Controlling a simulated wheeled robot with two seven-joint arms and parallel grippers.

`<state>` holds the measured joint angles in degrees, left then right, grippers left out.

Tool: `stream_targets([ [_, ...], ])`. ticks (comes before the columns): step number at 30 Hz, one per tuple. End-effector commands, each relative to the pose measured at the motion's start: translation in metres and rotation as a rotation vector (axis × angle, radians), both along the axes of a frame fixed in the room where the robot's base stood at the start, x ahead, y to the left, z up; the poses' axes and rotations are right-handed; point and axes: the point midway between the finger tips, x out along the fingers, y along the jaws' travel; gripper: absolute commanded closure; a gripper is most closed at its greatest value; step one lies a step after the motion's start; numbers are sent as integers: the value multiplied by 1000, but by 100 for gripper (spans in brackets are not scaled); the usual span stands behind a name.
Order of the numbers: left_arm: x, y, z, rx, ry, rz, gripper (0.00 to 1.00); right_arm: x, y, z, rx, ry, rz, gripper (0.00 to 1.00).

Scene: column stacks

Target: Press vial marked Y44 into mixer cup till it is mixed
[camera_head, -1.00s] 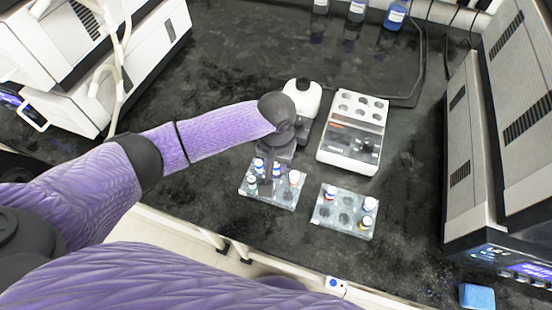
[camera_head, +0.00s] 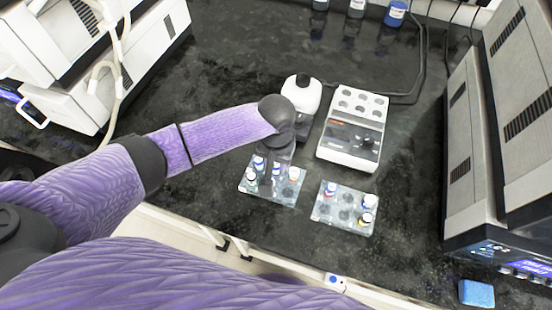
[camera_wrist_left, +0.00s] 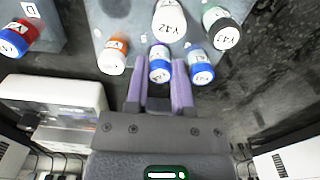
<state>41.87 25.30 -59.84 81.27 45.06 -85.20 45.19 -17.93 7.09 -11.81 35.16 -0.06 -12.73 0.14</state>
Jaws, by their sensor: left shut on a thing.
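My left gripper (camera_wrist_left: 160,92) has its purple fingers shut on a small vial with a blue cap (camera_wrist_left: 160,66). Its cap label is too blurred to read surely as Y44. This vial stands among others over the left clear rack (camera_wrist_left: 92,12); I cannot tell whether it is lifted. In the head view my left gripper (camera_head: 277,158) points down at the left rack (camera_head: 284,200), partly hidden by my wrist. The mixer (camera_head: 301,95), white with a dark round cup on top, stands just behind my wrist. My right gripper is not in view.
A second rack (camera_head: 324,215) with several vials stands to the right. A white block device with wells (camera_head: 345,150) stands behind it. Large machines flank the bench. A blue sponge (camera_head: 477,294) lies front right.

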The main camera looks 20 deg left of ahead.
Motion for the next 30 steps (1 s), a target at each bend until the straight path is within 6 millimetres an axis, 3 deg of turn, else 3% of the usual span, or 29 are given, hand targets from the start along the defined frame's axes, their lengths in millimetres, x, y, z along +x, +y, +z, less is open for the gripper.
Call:
stream_targets([
  [4, 0, 0, 0, 0, 0, 0, 100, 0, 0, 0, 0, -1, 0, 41],
  [5, 0, 0, 0, 0, 0, 0, 68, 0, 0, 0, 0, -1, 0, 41],
  [10, 0, 0, 0, 0, 0, 0, 32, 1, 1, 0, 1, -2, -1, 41],
  [15, 0, 0, 0, 0, 0, 0, 29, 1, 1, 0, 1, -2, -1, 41],
  [19, 0, 0, 0, 0, 1, 0, 7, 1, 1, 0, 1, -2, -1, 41],
  [30, -1, 0, -1, 0, 2, -1, 7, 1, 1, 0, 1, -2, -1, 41],
])
